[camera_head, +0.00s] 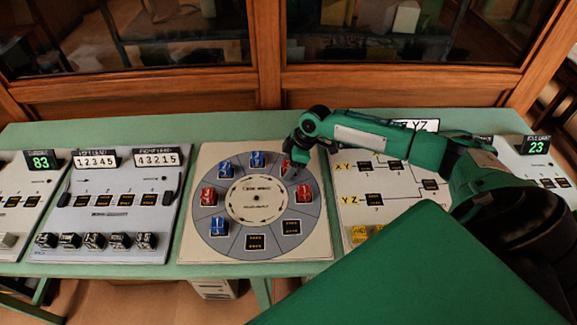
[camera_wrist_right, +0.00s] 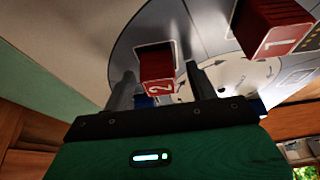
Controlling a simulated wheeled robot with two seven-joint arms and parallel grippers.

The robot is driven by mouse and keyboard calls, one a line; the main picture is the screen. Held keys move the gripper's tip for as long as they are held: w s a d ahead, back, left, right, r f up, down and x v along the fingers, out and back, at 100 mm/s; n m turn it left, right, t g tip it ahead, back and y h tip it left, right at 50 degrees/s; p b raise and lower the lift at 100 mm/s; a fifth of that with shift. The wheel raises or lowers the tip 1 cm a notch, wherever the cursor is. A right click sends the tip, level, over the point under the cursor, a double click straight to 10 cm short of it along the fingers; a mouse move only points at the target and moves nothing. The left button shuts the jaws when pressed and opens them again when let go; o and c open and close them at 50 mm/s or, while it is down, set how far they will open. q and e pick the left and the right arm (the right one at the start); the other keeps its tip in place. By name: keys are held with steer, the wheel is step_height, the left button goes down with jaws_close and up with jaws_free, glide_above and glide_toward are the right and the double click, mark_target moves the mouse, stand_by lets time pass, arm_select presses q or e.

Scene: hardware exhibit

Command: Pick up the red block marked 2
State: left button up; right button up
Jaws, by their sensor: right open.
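The red block marked 2 (camera_wrist_right: 157,62) stands on the round dial and shows between the two fingers of my right gripper (camera_wrist_right: 158,72) in the right wrist view. In the head view the block (camera_head: 286,166) is partly hidden by the right gripper (camera_head: 296,158), which reaches over the dial's upper right. The fingers are open, one on each side of the block in the picture; I cannot tell whether they touch it. A red block marked 1 (camera_wrist_right: 272,27) stands on the dial beside it and also shows in the head view (camera_head: 304,193). My left gripper is not in view.
The dial board (camera_head: 190,250) also holds another red block (camera_head: 208,196), several blue blocks (camera_head: 219,226) and empty dark slots. Display panels (camera_head: 110,215) stand left and right on the green table (camera_head: 225,131). A wood-framed glass case (camera_head: 268,60) stands behind.

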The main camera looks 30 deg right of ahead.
steer(key=c, duration=1.1)
steer(key=shift+o, duration=0.2)
steer(key=shift+r, duration=0.15)
